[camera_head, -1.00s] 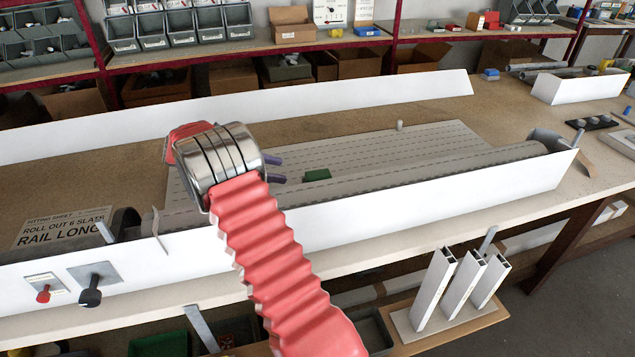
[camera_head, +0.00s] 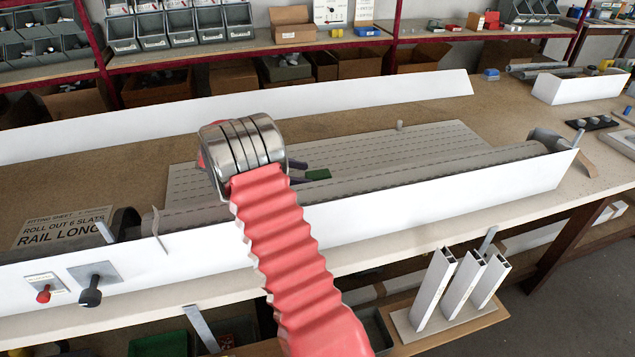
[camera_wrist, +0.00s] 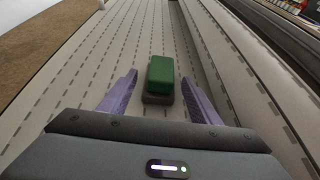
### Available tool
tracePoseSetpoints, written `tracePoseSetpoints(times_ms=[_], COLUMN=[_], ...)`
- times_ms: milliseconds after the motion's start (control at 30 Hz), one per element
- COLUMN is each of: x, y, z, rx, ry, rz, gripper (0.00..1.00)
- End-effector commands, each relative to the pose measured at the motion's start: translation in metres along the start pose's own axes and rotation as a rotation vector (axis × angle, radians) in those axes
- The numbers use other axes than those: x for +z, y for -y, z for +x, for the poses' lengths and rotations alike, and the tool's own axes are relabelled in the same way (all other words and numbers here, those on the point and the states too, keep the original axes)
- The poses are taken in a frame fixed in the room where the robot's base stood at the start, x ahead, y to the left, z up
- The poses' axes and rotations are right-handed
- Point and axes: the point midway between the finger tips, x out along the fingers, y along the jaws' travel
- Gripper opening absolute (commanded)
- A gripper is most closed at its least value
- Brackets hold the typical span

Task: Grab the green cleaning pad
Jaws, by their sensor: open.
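The green cleaning pad (camera_wrist: 160,72) lies on the grey slatted shutter curtain (camera_wrist: 110,45), with a darker layer at its near lower side. In the wrist view it sits between and a little ahead of the fingers of my open gripper (camera_wrist: 160,92), with a gap on both sides. In the head view the pad (camera_head: 318,174) shows just right of my gripper's fingertips (camera_head: 300,172). My silver and red wrist hides most of the gripper there.
A long white panel (camera_head: 420,202) runs along the front, beside a grey roller tube (camera_head: 480,163). A small peg (camera_head: 399,125) stands at the curtain's back edge. Another white rail (camera_head: 330,98) lies behind. The slats around the pad are clear.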

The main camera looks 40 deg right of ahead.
Motion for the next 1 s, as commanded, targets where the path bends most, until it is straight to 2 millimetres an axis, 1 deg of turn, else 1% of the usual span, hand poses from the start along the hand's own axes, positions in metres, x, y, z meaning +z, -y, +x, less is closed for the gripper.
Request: tracePoseSetpoints(times_ms=[67,433,567,800,900,1000], x=[0.0,0.001,0.004,0.006,0.006,0.006], y=[0.0,0.0,0.001,0.001,0.001,0.001], z=[0.003,0.007,0.019,0.049,0.056,0.057], rx=[0.001,0.0,-0.002,-0.001,-0.001,0.0], ry=[0.0,0.0,0.001,0.001,0.0,0.0], rz=[0.0,0.001,0.002,0.001,0.001,0.001], gripper=[0.57,0.57,0.57,0.57,0.57,0.57])
